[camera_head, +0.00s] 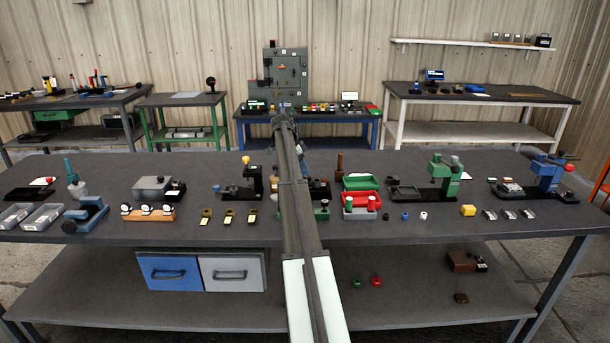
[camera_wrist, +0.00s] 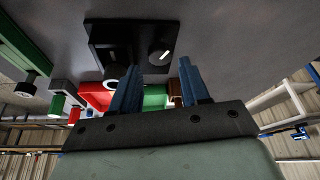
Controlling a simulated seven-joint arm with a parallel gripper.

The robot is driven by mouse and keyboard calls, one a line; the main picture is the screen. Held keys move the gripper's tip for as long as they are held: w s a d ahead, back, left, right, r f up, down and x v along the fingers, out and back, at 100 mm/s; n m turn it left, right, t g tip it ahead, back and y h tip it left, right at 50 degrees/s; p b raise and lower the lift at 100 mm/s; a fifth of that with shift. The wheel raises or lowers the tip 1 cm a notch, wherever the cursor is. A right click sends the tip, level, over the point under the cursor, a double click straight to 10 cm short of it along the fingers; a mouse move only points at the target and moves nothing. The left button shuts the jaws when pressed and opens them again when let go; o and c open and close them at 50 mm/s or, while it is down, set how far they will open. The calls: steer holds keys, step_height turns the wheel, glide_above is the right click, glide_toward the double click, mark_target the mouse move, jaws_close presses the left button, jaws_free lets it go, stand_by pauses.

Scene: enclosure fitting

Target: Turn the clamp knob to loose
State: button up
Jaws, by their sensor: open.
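A black fixture (camera_wrist: 108,38) shows in the wrist view, with a round dark knob (camera_wrist: 158,48) bearing a white pointer line on its face. I take this to be the clamp knob; its setting marks are too small to read. My gripper (camera_wrist: 159,65) has two blue fingers, spread apart with nothing between them. In that view the knob appears just beyond the fingertips, between them; I cannot tell how far apart they are in depth. In the head view my arm crosses the middle of the bench and hides most of this area.
Red (camera_head: 364,206) and green (camera_head: 360,183) bins stand right of my arm. A green-topped press (camera_head: 443,170) and a blue one (camera_head: 547,172) stand farther right. Dial gauges on an orange block (camera_head: 147,214) and small brass parts (camera_head: 229,216) lie to the left.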

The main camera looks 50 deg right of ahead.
mark_target(307, 177)
steer(key=shift+x, duration=1.95)
steer(key=shift+c, duration=0.4)
steer(key=c, duration=0.7)
